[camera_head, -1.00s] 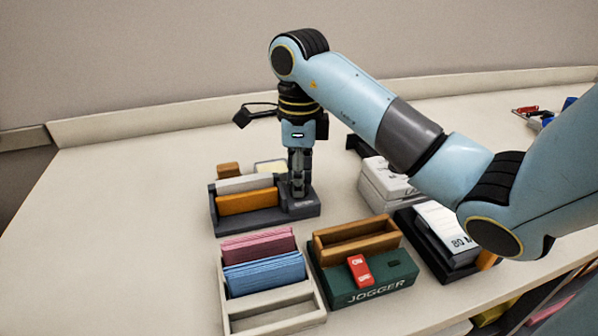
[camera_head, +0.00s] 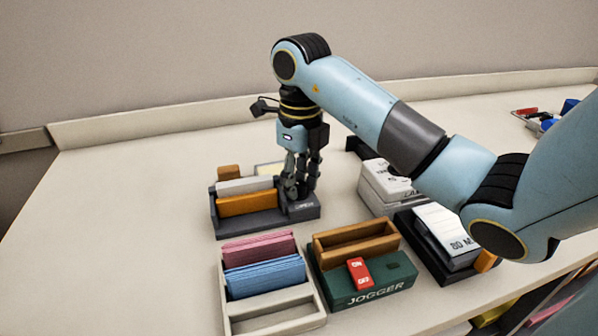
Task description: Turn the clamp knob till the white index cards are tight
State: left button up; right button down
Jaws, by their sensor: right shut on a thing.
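The clamp (camera_head: 228,231) is a dark grey block at the middle left of the table. In it a white stack (camera_head: 240,186), which looks like the index cards, stands upright behind an orange plate (camera_head: 247,204). I cannot tell if there is a gap between them. My right gripper (camera_head: 300,196) points down over the right end of the clamp, with its fingers shut on the clamp knob there. The knob itself is hidden by the fingers. My left gripper is not in view.
In front stand a white tray (camera_head: 275,321) with pink and blue cards, and a green jogger (camera_head: 392,285) with a red switch (camera_head: 360,274). White boxes (camera_head: 385,187) and a dark tray (camera_head: 432,258) stand to the right. The table's left side is clear.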

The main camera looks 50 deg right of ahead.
dwell(0.3)
jog(key=c, duration=1)
grip_release()
